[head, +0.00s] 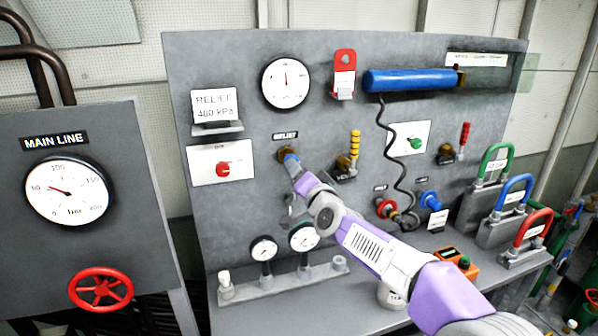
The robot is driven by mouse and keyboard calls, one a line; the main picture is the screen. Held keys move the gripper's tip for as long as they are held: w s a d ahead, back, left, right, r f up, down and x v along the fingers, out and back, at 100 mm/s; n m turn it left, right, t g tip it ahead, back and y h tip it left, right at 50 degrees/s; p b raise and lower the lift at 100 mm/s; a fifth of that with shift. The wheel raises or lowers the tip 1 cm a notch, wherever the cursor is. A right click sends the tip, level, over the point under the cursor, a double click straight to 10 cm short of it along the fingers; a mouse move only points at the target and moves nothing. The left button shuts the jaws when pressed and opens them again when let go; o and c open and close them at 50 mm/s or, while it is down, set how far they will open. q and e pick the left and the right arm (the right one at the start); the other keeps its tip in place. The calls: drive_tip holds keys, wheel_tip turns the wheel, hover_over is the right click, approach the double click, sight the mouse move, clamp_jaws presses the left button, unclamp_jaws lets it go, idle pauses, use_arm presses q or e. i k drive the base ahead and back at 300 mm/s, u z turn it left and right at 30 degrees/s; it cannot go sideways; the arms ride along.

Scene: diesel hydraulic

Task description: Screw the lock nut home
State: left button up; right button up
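My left gripper is not in view.
Around the fitting are a red knob (222,169), a yellow-handled valve (354,147) and a round gauge (286,83). Two small gauges (264,249) stand on a rack below. A blue cylinder (410,80) with a coiled hose is at upper right. Coloured padlock-like shackles (533,228) stand at right.

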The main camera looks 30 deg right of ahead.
sight(290, 201)
drive_tip(key=k, duration=1)
